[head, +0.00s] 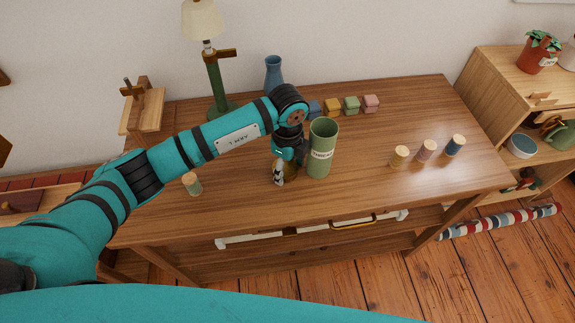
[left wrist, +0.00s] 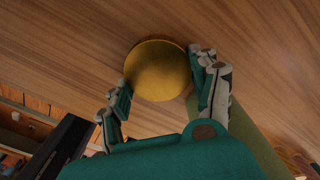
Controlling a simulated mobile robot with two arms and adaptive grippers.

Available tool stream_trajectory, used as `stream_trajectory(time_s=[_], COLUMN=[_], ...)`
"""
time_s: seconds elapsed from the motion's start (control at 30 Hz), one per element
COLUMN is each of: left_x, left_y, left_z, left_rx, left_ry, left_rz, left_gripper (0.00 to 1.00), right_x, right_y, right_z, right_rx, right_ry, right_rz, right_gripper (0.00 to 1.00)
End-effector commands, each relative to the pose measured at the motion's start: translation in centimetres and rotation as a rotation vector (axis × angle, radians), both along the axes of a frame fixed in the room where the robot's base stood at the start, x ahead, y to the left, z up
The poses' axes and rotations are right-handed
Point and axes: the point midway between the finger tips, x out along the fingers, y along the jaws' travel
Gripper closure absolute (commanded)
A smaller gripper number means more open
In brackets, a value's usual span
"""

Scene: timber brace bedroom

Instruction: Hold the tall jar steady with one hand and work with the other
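The tall jar (head: 321,152) is a green cylinder with a pale label and an open top. It stands upright on the wooden table (head: 440,190). My left gripper (head: 285,175) points down just left of it, low over the table. In the left wrist view, a round gold-coloured thing (left wrist: 157,70) lies between the fingertips of that gripper (left wrist: 160,72), and the jar's green side (left wrist: 258,135) shows outside the right finger. The fingers are apart at its edges; whether they press on it is unclear. My right gripper is out of view.
Small jars with wooden tops (head: 426,150) stand right of the tall jar, and another pale green one (head: 192,184) at left. Coloured blocks (head: 351,105), a blue vase (head: 274,74) and a green lamp (head: 216,85) stand behind. The table's right front is clear.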

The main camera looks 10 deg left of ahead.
Motion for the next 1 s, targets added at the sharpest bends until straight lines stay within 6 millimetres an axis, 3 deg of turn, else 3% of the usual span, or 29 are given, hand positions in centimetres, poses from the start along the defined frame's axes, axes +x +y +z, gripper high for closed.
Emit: stream_trajectory(time_s=[0.03,0.17,0.57,1.0], left_x=[0.0,0.0,0.1,0.2], left_y=[0.0,0.0,0.0,0.0], left_z=[0.0,0.0,0.9,9.6], left_rx=[0.000,0.000,-0.001,0.001], left_ry=[0.000,0.001,-0.002,-0.004], left_rz=[0.000,0.000,0.000,0.000], left_gripper=[0.32,0.15,0.15,0.15], right_x=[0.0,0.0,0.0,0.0], right_y=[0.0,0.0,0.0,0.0], right_z=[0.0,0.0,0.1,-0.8], right_rx=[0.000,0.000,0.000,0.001], right_ry=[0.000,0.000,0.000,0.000], right_rz=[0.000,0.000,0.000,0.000], right_gripper=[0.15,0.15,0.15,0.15])
